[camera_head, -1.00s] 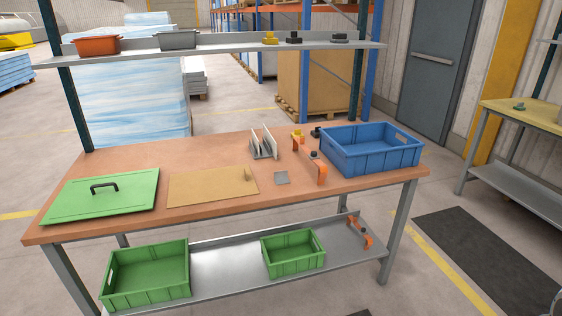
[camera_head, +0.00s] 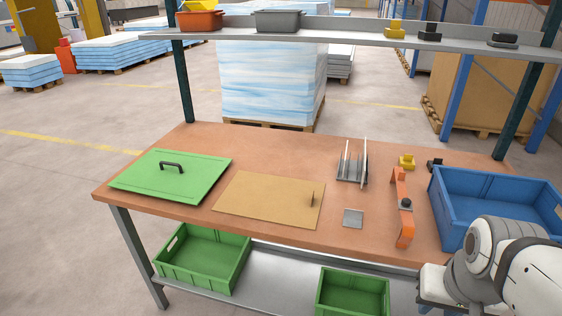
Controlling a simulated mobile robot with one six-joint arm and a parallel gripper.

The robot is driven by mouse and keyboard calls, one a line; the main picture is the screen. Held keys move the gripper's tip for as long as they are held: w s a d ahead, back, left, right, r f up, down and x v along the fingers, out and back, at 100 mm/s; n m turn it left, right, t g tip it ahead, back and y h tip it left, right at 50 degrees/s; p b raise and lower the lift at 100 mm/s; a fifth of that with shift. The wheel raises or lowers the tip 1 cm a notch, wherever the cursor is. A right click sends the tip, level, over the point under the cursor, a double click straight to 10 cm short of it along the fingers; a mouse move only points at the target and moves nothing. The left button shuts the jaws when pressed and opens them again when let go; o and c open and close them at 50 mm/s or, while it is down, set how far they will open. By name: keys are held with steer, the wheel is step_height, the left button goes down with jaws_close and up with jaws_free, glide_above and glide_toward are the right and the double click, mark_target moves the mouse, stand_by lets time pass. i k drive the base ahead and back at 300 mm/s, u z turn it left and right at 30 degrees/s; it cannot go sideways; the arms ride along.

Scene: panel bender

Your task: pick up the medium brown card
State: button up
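A flat tan-brown card (camera_head: 262,203) lies on the workbench left of its middle. A small upright tab stands near its right end. It is the only brown card I can make out. Part of my arm (camera_head: 497,262) shows at the lower right, in front of the blue bin. My gripper's fingers cannot be seen in this view. Nothing touches the card.
On the bench (camera_head: 285,143) are a green lid (camera_head: 190,186) with a black handle, a rack of upright plates (camera_head: 352,168), a grey square (camera_head: 353,217), an orange bracket (camera_head: 404,221) and a blue bin (camera_head: 478,188). A shelf (camera_head: 345,37) spans above.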

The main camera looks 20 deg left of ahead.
mark_target(292, 202)
steer(key=u, duration=0.55)
steer(key=i, duration=0.85)
steer(key=u, duration=0.6)
steer(key=k, duration=0.9)
steer(key=u, duration=0.2)
steer(key=i, duration=0.95)
steer(key=z, duration=0.1)
